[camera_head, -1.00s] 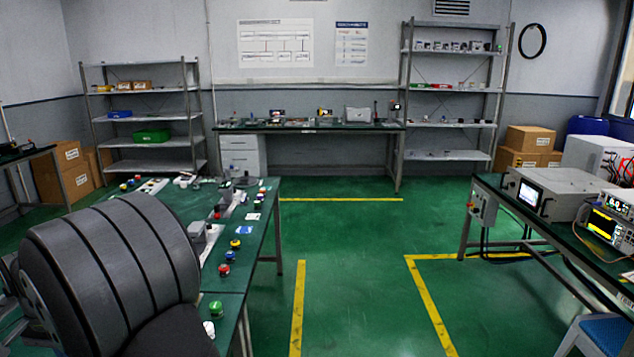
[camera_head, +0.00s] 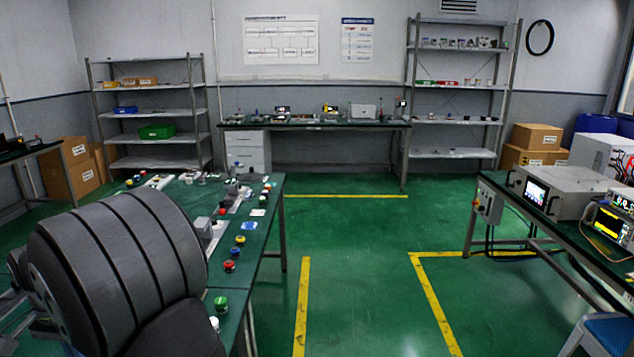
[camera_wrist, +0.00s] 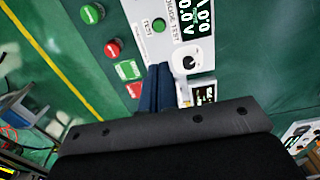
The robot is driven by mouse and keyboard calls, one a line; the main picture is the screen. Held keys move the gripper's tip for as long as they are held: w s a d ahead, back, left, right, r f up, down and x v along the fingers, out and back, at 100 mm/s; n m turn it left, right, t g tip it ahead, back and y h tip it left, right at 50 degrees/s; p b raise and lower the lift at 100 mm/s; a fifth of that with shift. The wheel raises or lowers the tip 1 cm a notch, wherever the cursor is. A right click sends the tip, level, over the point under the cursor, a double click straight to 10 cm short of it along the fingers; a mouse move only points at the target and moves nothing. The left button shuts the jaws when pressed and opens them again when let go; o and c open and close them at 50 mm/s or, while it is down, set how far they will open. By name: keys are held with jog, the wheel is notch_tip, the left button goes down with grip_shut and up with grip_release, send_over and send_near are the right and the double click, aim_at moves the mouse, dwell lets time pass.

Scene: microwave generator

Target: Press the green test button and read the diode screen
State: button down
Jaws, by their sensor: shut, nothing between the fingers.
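In the wrist view the green test button (camera_wrist: 159,25) sits on a white panel (camera_wrist: 140,8), beside the printed word TEST. The diode screen (camera_wrist: 198,18) is a black display on the same panel, right of the button. It shows rotated white digits that look like 0.0 and 0.0 V, and the top edge cuts it. My gripper (camera_wrist: 158,70) has its two dark blue fingers together with nothing between them. Its tips lie over the panel, below the green button in the picture and apart from it. In the head view I cannot make out the gripper or the test button.
A white knob (camera_wrist: 190,58) and a small second screen (camera_wrist: 204,94) are near the fingers. Left are a round green button (camera_wrist: 92,13), a red one (camera_wrist: 113,48) and square green (camera_wrist: 128,70) and red buttons. A bench (camera_head: 480,205) with instruments stands right, beyond open floor.

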jog(key=shift+f, duration=0.1)
notch_tip(320, 180, down, 7)
jog(key=s+n+t+h, duration=0.1)
jog(key=n+t+h, duration=0.1)
jog(key=n+t, duration=0.3)
jog(key=shift+s+t+h, duration=0.15)
jog(key=shift+t+h, duration=0.25)
jog(key=shift+t, duration=1.5)
jog(key=shift+f, duration=4.4)
jog(key=shift+f, duration=0.1)
jog(key=shift+f, duration=0.3)
